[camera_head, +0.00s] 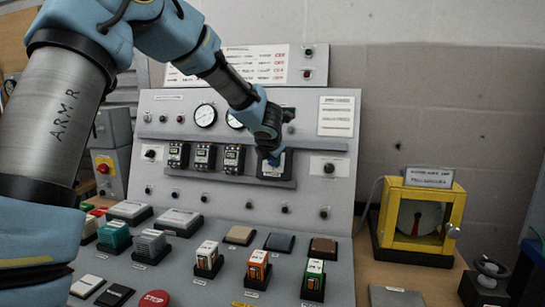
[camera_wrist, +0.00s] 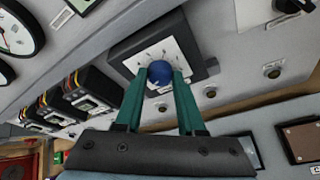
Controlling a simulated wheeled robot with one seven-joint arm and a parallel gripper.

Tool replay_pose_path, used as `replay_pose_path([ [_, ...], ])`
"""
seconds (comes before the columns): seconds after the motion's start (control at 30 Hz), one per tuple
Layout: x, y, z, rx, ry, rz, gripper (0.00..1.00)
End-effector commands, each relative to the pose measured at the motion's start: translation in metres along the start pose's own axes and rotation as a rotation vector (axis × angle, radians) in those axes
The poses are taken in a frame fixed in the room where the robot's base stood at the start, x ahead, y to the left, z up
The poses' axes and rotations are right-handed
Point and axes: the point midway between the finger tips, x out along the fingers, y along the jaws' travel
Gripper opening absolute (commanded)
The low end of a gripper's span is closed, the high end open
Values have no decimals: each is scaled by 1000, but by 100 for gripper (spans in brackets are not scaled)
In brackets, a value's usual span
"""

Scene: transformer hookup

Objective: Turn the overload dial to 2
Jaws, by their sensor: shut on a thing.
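The overload dial is a blue round knob (camera_wrist: 160,73) on a white scaled face (camera_wrist: 150,53) set in a dark square housing (camera_wrist: 196,48). A small light mark shows on the knob, but I cannot read which number it points at. My gripper (camera_wrist: 161,76) has its two green fingers shut on the knob, one on each side. In the head view my gripper (camera_head: 272,157) reaches the panel at the dial unit (camera_head: 285,170), right of the row of relays, and hides most of the dial face.
Several relays (camera_head: 204,157) sit on a shelf left of the dial. Round gauges (camera_head: 205,116) are above. A small knob plate (camera_head: 328,167) is to the right. Several components (camera_head: 208,260) stand on the sloping desk. A yellow box (camera_head: 420,215) stands at the right.

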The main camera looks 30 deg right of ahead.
Motion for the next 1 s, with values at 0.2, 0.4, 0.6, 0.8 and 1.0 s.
replay_pose_path([
  [0.2,0,1,-1,-100,-5,-36,0],
  [0.4,1,1,-2,-147,-7,-53,0],
  [0.6,1,1,-2,-159,-8,-58,0],
  [0.8,1,1,-2,-159,-8,-58,0],
  [1.0,1,1,-2,-158,-8,-58,51],
])
